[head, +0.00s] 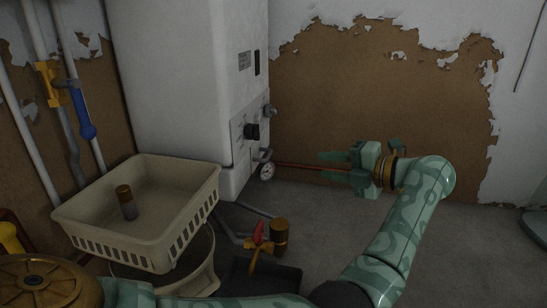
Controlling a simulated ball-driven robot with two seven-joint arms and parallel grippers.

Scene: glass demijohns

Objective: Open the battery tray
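A large white boiler-like unit (180,80) stands against the back wall. Its side has a control panel (239,145) with a dark knob (251,131) and small grey fittings near the edge. I cannot tell which part is the battery tray; no open tray shows on the unit. My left gripper (335,167) is to the right of the unit, pointing left towards its lower edge. Its two fingers are apart with nothing visible between them, and it appears clear of the unit. My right gripper is not in view.
A beige basket (190,212) holding a brown-topped cylinder (126,203) stands front left over a round tub (202,268). A valve with a red part (258,232) and a brown cylinder (279,236) are below the unit. Pipes (70,125) line the left wall.

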